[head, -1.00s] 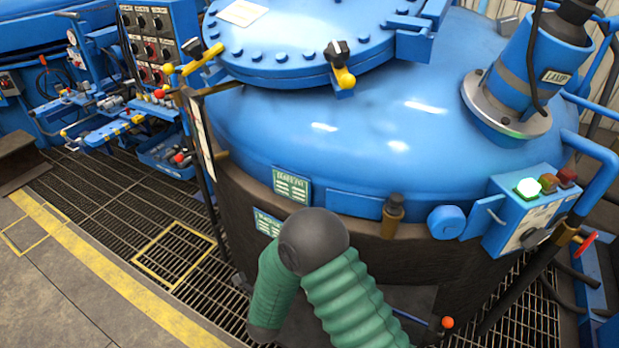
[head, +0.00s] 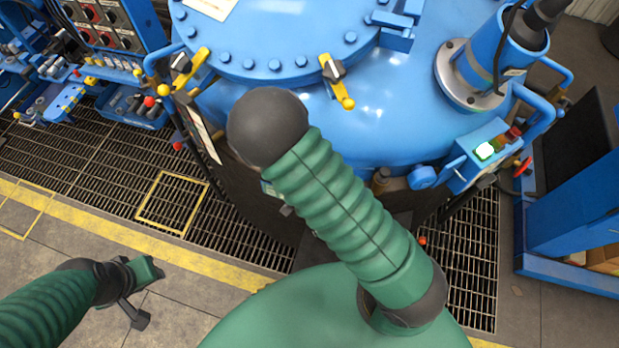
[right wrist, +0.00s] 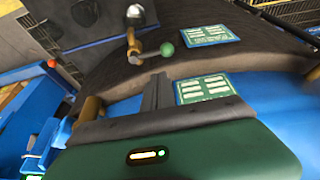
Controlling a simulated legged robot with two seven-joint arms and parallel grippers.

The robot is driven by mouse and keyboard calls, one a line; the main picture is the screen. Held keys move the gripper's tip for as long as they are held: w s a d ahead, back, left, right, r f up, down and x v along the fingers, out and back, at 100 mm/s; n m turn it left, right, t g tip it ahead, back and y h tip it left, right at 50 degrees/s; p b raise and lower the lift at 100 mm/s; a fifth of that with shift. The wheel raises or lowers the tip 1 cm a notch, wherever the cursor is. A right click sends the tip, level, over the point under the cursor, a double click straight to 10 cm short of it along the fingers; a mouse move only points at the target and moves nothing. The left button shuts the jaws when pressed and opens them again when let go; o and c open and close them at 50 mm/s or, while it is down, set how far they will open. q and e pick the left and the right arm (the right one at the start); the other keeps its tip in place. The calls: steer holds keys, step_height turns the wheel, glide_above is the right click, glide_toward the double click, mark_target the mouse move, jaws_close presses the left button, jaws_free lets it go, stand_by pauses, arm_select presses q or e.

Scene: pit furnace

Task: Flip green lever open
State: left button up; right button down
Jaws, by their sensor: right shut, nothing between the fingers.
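The green lever's ball knob (right wrist: 167,49) shows in the right wrist view, beside a brass fitting (right wrist: 135,50) on the dark lower wall of the furnace. My right gripper (right wrist: 157,92) is shut and empty, its dark fingers pointing toward the lever and apart from the knob in the picture. In the head view my right arm covers the lever and most of that gripper. My left gripper (head: 140,290) hangs over the floor at the lower left, away from the furnace; its finger gap is not clear.
The blue furnace (head: 400,125) has yellow-handled lid clamps (head: 337,85) and a control box (head: 485,155) with a lit green lamp. Two green label plates (right wrist: 207,88) are near the right gripper. Floor grating (head: 100,160) and a yellow line lie in front.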

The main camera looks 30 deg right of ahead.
arm_select(q)
steer(key=shift+s+d+r+p, duration=0.3)
steer(key=shift+r+p, duration=0.05)
steer(key=shift+r, duration=0.1)
arm_select(e)
steer(key=x, duration=1)
steer(key=shift+s+d, duration=0.15)
steer(key=shift+d, duration=0.05)
arm_select(q)
steer(key=shift+a, duration=0.1)
arm_select(e)
steer(key=shift+a+f, duration=0.1)
steer(key=shift+a, duration=0.05)
